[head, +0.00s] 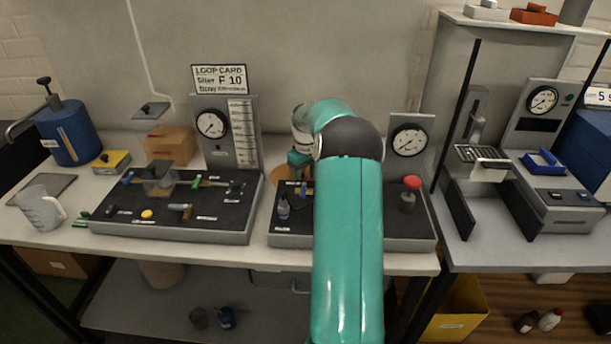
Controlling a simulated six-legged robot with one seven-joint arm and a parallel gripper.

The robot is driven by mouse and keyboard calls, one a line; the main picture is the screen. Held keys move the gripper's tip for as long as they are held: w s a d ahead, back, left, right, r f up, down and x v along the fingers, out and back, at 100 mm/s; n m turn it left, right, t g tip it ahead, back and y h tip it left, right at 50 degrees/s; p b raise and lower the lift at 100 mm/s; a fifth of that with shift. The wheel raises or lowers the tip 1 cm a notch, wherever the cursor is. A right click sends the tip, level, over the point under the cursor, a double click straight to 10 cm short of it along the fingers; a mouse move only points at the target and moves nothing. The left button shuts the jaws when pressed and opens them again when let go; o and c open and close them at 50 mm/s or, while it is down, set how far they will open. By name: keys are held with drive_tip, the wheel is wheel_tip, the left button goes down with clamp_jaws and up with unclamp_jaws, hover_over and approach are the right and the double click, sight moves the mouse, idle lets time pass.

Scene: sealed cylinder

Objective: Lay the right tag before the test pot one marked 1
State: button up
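My teal arm reaches over the right black tray (410,228). The end of the arm, with my gripper (298,172), points down at that tray's back left edge. The fingers are too small and hidden to tell whether they are open or hold anything. Small coloured pieces lie just below it. The left black tray (165,232) carries several small parts and white labels, among them a clear box (158,177) and a yellow round piece (147,214). No marking "1" can be read, and I cannot tell which thing is test pot one or which are tags.
A loop card (219,79) reading "F 10" stands above a left gauge (211,124); a second gauge (409,140) stands right. A blue pump can (67,133) and a jug (41,207) stand left. A red-capped bottle (410,195) is on the right tray. A rack post (457,115) rises right.

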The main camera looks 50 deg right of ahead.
drive_tip(key=o, duration=0.7)
drive_tip(key=shift+f, duration=0.15)
drive_tip(key=shift+c, duration=0.2)
wheel_tip(320, 180, up, 12)
drive_tip(key=s+a+r+n+t+h, duration=0.1)
drive_tip(key=a+r, duration=0.5)
drive_tip(key=a, duration=0.7)
drive_tip(key=s+a+r+t+h, duration=0.1)
drive_tip(key=a+r, duration=0.5)
drive_tip(key=a, duration=0.7)
drive_tip(key=s+a+f+t+y, duration=0.1)
drive_tip(key=s+a+f, duration=0.1)
drive_tip(key=s+a, duration=0.7)
drive_tip(key=s+a+f+t+y, duration=0.1)
drive_tip(key=s+a+f+t, duration=0.1)
drive_tip(key=s+a, duration=0.8)
drive_tip(key=shift+s+a+f+t, duration=0.15)
drive_tip(key=shift+a+t, duration=0.15)
drive_tip(key=shift+a, duration=0.35)
